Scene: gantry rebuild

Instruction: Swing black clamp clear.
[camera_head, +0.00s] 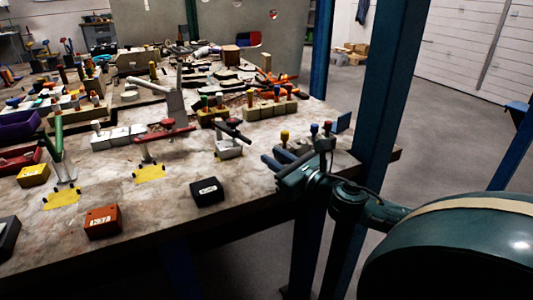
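The black clamp (233,131) is a dark bar lying slantwise over a small pale block (228,149) near the right part of the bench. Its exact swing position is hard to tell at this size. My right gripper (273,158) is at the bench's right edge, a little right of the clamp and apart from it. Its two dark fingers point left with a gap between them, and nothing shows in the gap. My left gripper is not in view.
On the bench (180,215) are a red clamp (165,134), a green clamp (57,135), a black box (207,191) and an orange-red box (103,221). A blue post (386,90) rises beside my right arm.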

